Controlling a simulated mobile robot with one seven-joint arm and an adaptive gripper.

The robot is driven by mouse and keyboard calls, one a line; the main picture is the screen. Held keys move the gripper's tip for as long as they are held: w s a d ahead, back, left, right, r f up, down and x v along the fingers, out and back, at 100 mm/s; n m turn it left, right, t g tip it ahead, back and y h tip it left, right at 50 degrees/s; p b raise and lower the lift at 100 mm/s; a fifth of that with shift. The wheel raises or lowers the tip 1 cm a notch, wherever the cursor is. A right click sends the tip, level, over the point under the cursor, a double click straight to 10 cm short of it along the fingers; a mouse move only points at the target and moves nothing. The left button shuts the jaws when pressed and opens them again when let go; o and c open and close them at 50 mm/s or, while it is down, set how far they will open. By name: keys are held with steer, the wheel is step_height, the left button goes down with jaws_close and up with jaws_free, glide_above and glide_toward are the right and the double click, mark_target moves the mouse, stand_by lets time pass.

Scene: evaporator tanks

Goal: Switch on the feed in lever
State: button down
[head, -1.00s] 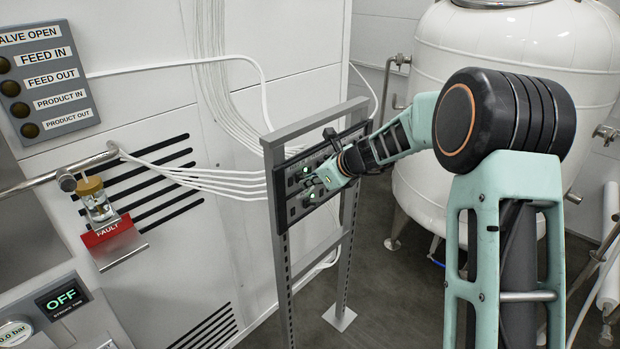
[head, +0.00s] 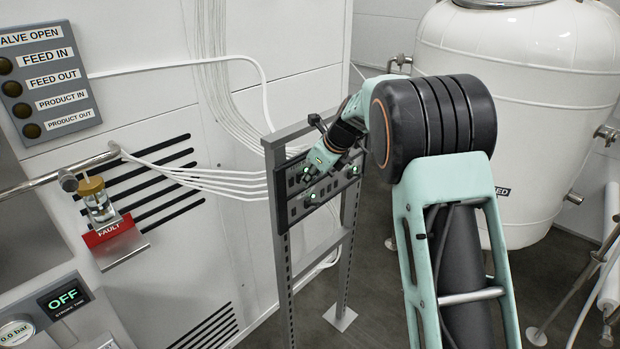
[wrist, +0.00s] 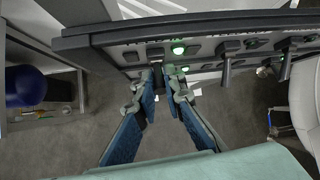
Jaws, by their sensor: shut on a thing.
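The dark control panel (head: 312,189) stands on a grey frame and carries several levers and lit green lamps. My gripper (head: 314,168) is at the upper part of the panel's face. In the wrist view, the two blue-padded fingers of my gripper (wrist: 166,80) are closed around a dark lever (wrist: 156,56) on the panel, beside a green lamp (wrist: 178,48). The fingers partly hide this lever, and its label cannot be read. Another lever (wrist: 226,68) hangs down further right. The FEED IN lamp (head: 5,65) on the wall sign looks dark.
The grey frame (head: 285,270) stands in front of the white wall cabinet, with white cables running to it. A large white tank (head: 530,120) stands at the right. A red FAULT tag (head: 107,231) and an OFF display (head: 63,298) are at the left. Grey floor shows below the panel.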

steer(key=c, duration=2)
jaws_free()
steer(key=v, duration=1.2)
